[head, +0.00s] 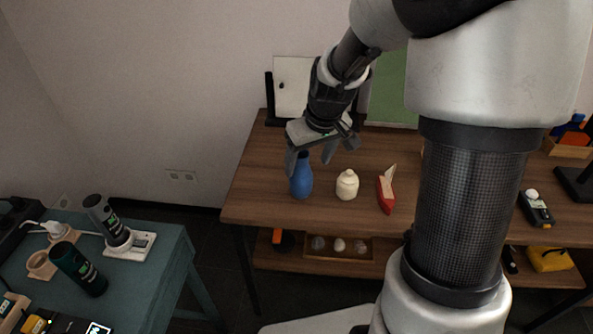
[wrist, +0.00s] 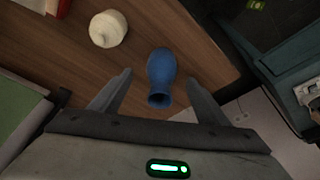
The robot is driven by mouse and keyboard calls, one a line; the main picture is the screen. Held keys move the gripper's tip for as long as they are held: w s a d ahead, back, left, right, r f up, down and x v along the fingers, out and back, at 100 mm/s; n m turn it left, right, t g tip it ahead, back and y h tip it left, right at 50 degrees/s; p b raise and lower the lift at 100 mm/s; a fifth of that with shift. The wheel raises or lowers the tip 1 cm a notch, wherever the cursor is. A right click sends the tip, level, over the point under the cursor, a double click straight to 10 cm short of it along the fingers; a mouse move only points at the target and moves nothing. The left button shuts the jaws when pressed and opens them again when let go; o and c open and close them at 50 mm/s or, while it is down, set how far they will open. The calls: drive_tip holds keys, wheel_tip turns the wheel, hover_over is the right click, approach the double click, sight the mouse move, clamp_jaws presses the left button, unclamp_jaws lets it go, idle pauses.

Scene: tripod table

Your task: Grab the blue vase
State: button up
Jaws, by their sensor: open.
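The blue vase (head: 301,178) stands upright on the wooden table (head: 260,165), near its left end. My gripper (head: 309,165) is open above the vase, with its fingers pointing down. In the head view one finger overlaps the upper left side of the vase. In the wrist view the vase (wrist: 160,75) shows between and beyond the two fingertips of my gripper (wrist: 158,85), its mouth facing the camera. I see no finger closed on it.
A cream jar (head: 347,186) stands just right of the vase, and a red object (head: 386,192) lies farther right. A lower shelf holds a wooden tray (head: 318,254). A teal table (head: 165,275) with dark cylinders stands at the left.

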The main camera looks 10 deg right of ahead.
sight(301, 178)
drive_tip(key=x, duration=0.3)
drive_tip(key=b+x, duration=0.1)
drive_tip(key=x, duration=0.2)
drive_tip(key=b+x, duration=0.1)
drive_tip(key=x, duration=0.2)
drive_tip(key=shift+w+a+f, duration=0.1)
drive_tip(key=shift+w+a, duration=0.1)
drive_tip(key=shift+a, duration=0.1)
drive_tip(key=c, duration=1.3)
